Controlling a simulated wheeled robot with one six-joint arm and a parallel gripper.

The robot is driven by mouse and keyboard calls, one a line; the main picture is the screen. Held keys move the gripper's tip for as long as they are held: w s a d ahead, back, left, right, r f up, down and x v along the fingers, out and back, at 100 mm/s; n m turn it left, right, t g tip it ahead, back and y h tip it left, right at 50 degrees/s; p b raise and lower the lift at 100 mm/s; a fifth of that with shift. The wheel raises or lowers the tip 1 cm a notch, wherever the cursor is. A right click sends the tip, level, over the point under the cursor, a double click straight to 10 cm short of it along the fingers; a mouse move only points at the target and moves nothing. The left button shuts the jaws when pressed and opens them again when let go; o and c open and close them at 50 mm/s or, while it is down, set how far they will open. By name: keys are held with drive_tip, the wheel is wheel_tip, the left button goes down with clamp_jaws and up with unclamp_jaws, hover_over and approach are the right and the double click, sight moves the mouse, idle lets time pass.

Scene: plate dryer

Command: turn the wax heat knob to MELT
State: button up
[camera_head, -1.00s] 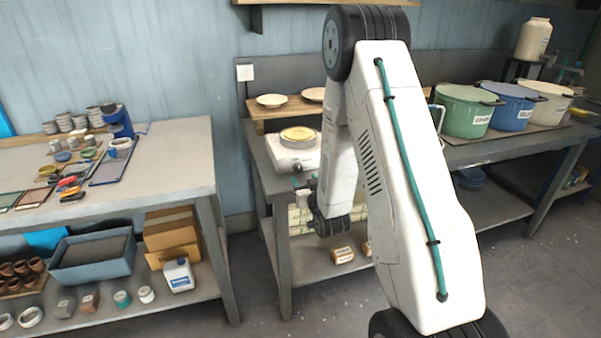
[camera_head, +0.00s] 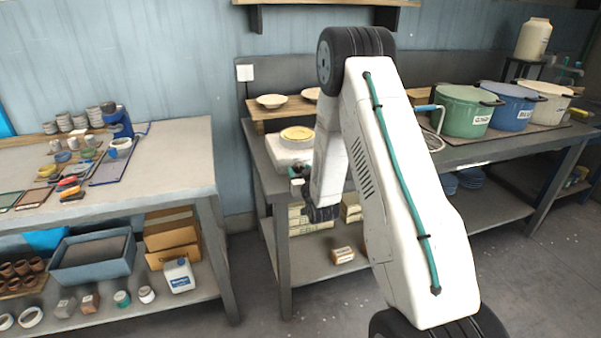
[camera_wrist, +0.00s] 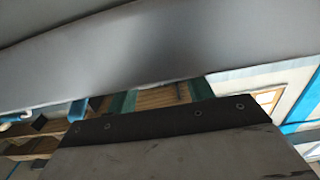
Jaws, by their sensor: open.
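The wax heater (camera_head: 281,150), a white box with a round yellowish pan (camera_head: 297,133) on top, stands at the left end of the back bench. Its knob and any MELT mark cannot be made out. My gripper (camera_head: 297,179) is small in the head view, at the front of the heater, below the pan. It is open, with nothing seen between its fingers. Whether it touches the knob cannot be told. My forearm covers the heater's right side. The wrist view shows no recognisable knob.
A wooden riser with plates (camera_head: 271,101) stands behind the heater. Green (camera_head: 463,112), blue (camera_head: 508,104) and cream (camera_head: 546,101) pots are to the right. A cluttered bench (camera_head: 170,165) is at the left, with a gap between the benches. In the wrist view, close grey surfaces fill much of the picture.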

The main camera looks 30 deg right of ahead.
drive_tip(key=c, duration=1)
drive_tip(key=shift+o, duration=0.2)
drive_tip(key=shift+m, duration=0.8)
drive_tip(key=o, duration=1)
drive_tip(key=shift+c, duration=0.2)
drive_tip(key=v, duration=0.8)
drive_tip(key=shift+w, duration=0.1)
